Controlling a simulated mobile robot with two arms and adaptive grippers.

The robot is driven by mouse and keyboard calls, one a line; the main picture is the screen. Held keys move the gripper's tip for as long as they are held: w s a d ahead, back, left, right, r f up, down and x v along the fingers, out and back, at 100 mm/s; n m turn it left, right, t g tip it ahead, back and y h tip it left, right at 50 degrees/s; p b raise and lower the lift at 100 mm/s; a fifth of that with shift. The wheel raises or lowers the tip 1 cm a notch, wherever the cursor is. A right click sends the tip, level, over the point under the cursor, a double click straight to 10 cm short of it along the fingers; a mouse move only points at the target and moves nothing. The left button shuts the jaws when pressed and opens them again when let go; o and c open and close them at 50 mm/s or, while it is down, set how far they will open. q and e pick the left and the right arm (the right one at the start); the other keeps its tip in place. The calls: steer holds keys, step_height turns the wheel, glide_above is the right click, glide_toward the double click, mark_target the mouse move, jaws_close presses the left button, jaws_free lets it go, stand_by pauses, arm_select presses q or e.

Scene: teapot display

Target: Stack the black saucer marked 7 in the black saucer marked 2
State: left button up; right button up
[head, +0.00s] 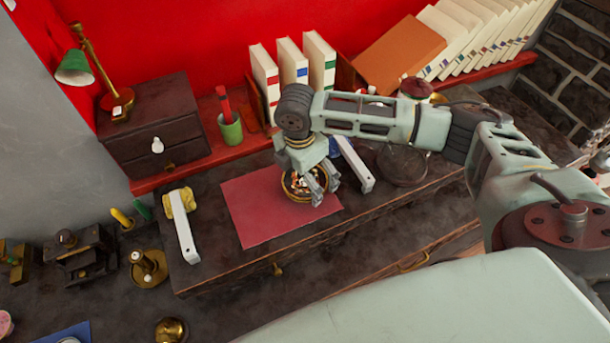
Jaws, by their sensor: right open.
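My right gripper (324,190) is open, pointing down over the red mat (255,212) on the dark desk. A round, dark, gold-rimmed dish (292,190) sits on the mat right at its fingers, partly hidden by them. Whether the fingers touch it I cannot tell. It may be a saucer, with something shiny in it, but I can read no number. I cannot make out a second black saucer or the marks 7 and 2. My left gripper is not in view.
White bars (186,240) and (356,167) stand on either side of the mat. A green cup (230,130), books (292,62) and a dark drawer box (158,135) line the back. Brass items (148,268) stand at left. The mat's left part is clear.

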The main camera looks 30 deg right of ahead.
mark_target(302, 184)
steer(key=shift+r, duration=0.1)
step_height(302, 184, up, 12)
steer(key=a+b, duration=0.1)
steer(key=b, duration=0.1)
steer(key=shift+r, duration=0.15)
steer(key=shift+s, duration=0.2)
stand_by(0.3)
